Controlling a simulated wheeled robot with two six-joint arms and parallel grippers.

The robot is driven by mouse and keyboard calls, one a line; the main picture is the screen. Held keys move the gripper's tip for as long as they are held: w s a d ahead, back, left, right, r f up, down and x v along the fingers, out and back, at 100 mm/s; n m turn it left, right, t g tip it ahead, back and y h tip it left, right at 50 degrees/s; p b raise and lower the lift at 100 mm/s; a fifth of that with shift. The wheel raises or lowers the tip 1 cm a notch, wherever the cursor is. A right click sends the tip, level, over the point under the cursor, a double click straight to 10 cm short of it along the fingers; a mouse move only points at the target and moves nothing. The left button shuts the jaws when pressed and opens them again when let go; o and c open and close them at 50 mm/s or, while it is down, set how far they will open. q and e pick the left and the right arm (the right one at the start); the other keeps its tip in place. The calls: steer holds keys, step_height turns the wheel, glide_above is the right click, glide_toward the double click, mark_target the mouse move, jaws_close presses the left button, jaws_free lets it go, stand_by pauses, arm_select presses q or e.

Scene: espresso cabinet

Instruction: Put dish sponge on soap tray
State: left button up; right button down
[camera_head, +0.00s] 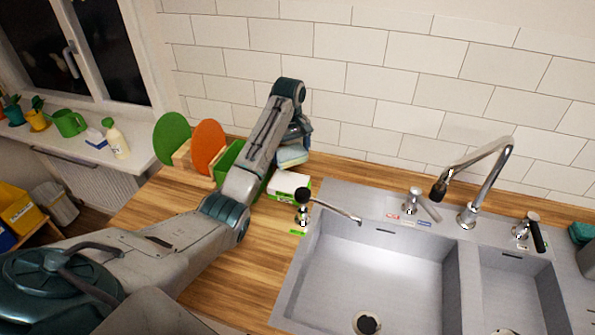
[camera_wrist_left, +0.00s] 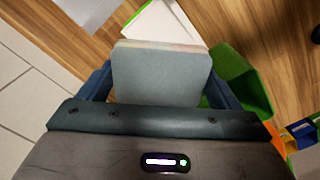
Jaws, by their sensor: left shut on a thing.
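My left gripper (camera_head: 292,150) is shut on the dish sponge (camera_head: 291,158), near the tiled wall at the back of the wooden counter. In the left wrist view the sponge (camera_wrist_left: 160,76) shows a flat grey-blue face between the two blue fingers, with a pale yellowish edge at the top. A white-topped item with a green edge (camera_head: 289,182), which may be the soap tray, lies just in front of the sponge. It also shows beyond the sponge in the left wrist view (camera_wrist_left: 168,24). Whether they touch is not clear. My right gripper is not in view.
A green container (camera_head: 229,158) stands left of the sponge, partly behind my arm. Orange (camera_head: 208,146) and green (camera_head: 171,137) round boards stand further left. A soap dispenser (camera_head: 303,203) and the metal sink (camera_head: 385,265) lie to the right.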

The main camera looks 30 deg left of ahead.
mark_target(289, 153)
arm_select(q)
steer(key=shift+s+f+p, duration=0.35)
steer(key=shift+s+f, duration=0.05)
steer(key=shift+f, duration=0.2)
steer(key=shift+s+f+p, duration=0.3)
steer(key=shift+s+f, duration=0.05)
steer(key=shift+f, duration=0.25)
step_height(289, 153, down, 2)
steer(key=shift+w, duration=0.1)
steer(key=f+p, duration=0.2)
steer(key=f, duration=0.1)
steer(key=shift+w+f, duration=0.3)
steer(key=shift+w, duration=0.05)
steer(key=shift+f, duration=0.2)
steer(key=shift+s, duration=0.15)
steer(key=shift+f, duration=0.15)
steer(key=o, duration=0.7)
steer(key=shift+r, duration=0.3)
step_height(289, 153, up, 6)
steer(key=b, duration=0.4)
steer(key=shift+r, duration=0.25)
step_height(289, 153, up, 5)
steer(key=shift+f+p, duration=0.15)
steer(key=shift+p, duration=0.95)
steer(key=shift+r+p, duration=0.3)
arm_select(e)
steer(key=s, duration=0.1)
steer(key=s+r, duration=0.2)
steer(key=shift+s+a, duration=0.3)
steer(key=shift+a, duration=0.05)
